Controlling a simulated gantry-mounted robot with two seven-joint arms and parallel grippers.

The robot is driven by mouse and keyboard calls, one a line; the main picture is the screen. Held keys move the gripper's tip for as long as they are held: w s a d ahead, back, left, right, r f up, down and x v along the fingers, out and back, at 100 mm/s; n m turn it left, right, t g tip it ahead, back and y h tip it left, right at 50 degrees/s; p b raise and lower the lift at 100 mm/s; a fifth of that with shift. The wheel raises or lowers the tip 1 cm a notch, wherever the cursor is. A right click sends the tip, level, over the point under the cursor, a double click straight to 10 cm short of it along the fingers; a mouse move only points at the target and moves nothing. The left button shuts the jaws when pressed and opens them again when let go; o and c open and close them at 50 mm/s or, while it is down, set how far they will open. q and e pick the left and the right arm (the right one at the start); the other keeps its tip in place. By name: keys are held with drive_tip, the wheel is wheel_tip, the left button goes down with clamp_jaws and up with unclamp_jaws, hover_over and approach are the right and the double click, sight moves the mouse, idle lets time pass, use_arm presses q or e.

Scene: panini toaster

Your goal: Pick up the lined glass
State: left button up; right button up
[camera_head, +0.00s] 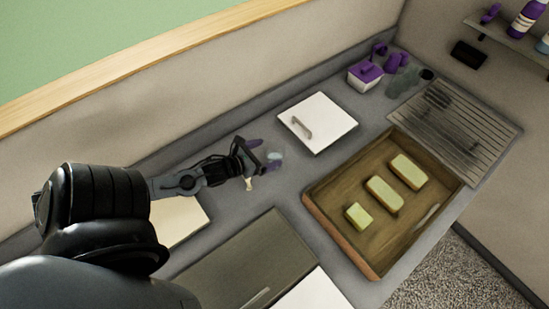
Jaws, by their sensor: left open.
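My left gripper (264,155) reaches in from the left over the grey counter, with its two fingers apart. A small pale bluish, see-through thing (275,156) shows at the fingertips. It may be a glass, but it is too small to tell whether it has lines or touches the fingers. A dark greenish glass-like thing (402,82) stands at the back right of the counter, well away from this gripper; I cannot make out lines on it either. My right gripper is not in view.
A white square lid with a handle (318,122) lies right of my left gripper. A wooden tray (315,212) holds three yellowish blocks. A purple and white box (365,76) and purple cups (396,60) stand behind. A ridged drainer (490,125) is at the right.

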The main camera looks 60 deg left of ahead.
sight(282, 147)
use_arm(q)
drive_tip(key=shift+x, duration=2.35)
drive_tip(key=shift+s, duration=0.1)
drive_tip(key=shift+c, duration=0.5)
drive_tip(key=c, duration=1.3)
drive_tip(key=shift+r, duration=0.2)
